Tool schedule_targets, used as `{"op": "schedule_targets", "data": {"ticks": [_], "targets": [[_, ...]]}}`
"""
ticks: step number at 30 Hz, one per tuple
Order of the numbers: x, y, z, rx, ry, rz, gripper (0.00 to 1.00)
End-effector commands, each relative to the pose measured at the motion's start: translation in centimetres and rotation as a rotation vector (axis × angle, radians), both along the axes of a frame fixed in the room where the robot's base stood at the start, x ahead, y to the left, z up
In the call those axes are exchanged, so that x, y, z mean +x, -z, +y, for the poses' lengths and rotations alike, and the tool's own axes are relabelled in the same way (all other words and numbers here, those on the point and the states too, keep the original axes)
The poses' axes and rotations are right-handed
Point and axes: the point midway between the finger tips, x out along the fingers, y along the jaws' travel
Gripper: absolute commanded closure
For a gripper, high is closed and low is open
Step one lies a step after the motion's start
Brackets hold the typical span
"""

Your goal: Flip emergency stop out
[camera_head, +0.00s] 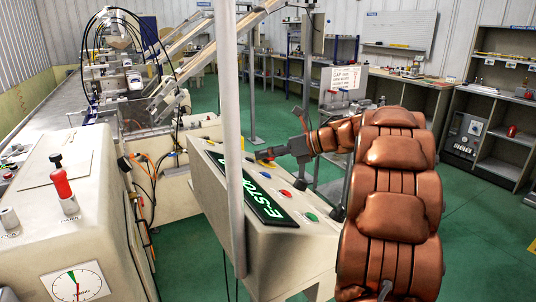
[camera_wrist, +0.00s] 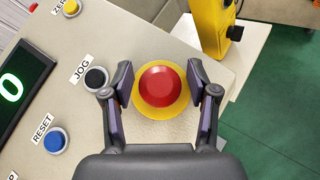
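The emergency stop is a red round button (camera_wrist: 162,86) on a yellow ring, set in the beige panel top in the wrist view. My gripper (camera_wrist: 160,75) is open, with one finger on the left and one on the right of the red cap. The fingers overlap the edges of the yellow ring, and a narrow gap seems to show beside the cap. In the head view my gripper (camera_head: 266,155) is low over the far part of the sloped console (camera_head: 265,248). I cannot make out the emergency stop there.
A black JOG button (camera_wrist: 96,78), a blue RESET button (camera_wrist: 55,141) and a yellow button (camera_wrist: 71,7) sit left of my gripper. A yellow post (camera_wrist: 210,25) stands at the upper right. A lit E-STOP display (camera_head: 262,198) lies on the console. A pale pole (camera_head: 231,130) crosses the head view.

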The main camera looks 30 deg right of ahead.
Motion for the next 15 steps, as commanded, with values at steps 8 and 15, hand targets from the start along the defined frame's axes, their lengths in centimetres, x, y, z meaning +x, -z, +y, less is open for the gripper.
{"op": "schedule_targets", "data": {"ticks": [8, 15], "targets": [[-0.01, 0.01, -0.02, 0.0, 0.0, 0.0, 0.74], [-0.01, 0.01, -0.03, 0.001, 0.0, 0.001, 0.99]]}}
